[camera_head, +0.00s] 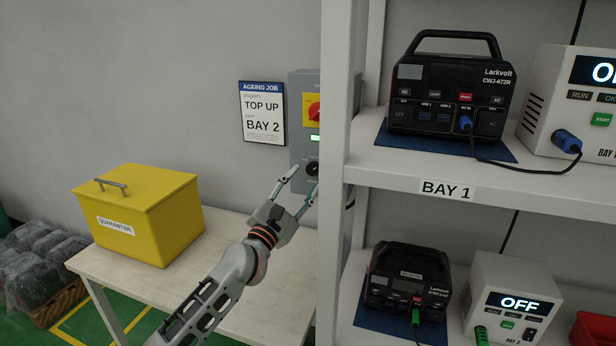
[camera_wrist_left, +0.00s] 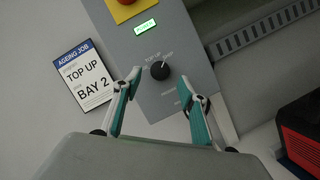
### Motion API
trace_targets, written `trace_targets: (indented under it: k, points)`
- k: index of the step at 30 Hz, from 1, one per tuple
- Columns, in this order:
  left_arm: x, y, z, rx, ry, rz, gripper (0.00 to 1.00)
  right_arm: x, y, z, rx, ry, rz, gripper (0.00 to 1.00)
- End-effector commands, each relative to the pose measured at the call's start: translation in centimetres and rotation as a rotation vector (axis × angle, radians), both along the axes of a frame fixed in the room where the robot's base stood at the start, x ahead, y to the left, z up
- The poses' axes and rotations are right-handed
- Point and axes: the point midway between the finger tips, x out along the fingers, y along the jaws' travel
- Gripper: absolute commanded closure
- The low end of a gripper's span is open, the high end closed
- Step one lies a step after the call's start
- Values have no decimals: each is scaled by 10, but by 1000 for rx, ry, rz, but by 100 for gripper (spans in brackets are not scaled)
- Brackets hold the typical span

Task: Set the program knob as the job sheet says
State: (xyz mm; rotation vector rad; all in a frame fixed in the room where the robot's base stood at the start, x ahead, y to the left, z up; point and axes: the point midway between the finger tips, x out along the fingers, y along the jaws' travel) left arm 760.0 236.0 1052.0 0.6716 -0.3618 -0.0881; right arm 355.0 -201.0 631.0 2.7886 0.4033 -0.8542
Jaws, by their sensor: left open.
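The job sheet (camera_head: 263,113) on the wall reads "AGEING JOB", "TOP UP" and "BAY 2"; it also shows in the left wrist view (camera_wrist_left: 85,78). The black round program knob (camera_head: 312,168) is on the grey control box (camera_head: 297,92). In the left wrist view, the knob (camera_wrist_left: 160,70) has "TOP UP" printed at its upper left and other labels around it, too small to read surely. I cannot tell its pointer's setting for certain. My left gripper (camera_head: 303,183) is open and empty, its fingertips (camera_wrist_left: 160,86) either side of and just short of the knob. My right gripper is out of view.
A red switch on a yellow plate (camera_head: 307,100) and a small lit green display (camera_wrist_left: 146,27) sit above the knob. A white shelf post (camera_head: 333,140) stands close on the right. A yellow quarantine box (camera_head: 140,215) is on the table (camera_head: 200,290); power stations (camera_head: 450,95) fill the shelves.

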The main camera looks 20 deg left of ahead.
Motion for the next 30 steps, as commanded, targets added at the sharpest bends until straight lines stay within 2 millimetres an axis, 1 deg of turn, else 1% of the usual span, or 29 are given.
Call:
trace_targets:
  k: [1,3,6,11,17,18,20,21,22,30]
  points:
    - [8,-2,3,-2,0,0,58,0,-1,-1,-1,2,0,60]
    - [16,-3,5,0,-1,1,58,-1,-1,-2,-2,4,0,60]
    - [25,-6,8,0,0,0,58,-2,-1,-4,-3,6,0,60]
    - [30,-7,9,1,1,0,58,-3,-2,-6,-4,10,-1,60]
    - [30,-7,9,1,0,0,58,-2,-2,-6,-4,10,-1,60]
    - [30,-7,9,1,0,0,64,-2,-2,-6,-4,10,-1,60]
    - [30,-7,9,1,0,0,79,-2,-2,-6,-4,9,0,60]
    - [30,-7,9,1,0,0,90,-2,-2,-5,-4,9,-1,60]
    - [30,-7,9,2,0,0,97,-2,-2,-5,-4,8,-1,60]
    - [30,-7,8,-8,1,0,97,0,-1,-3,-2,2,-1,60]
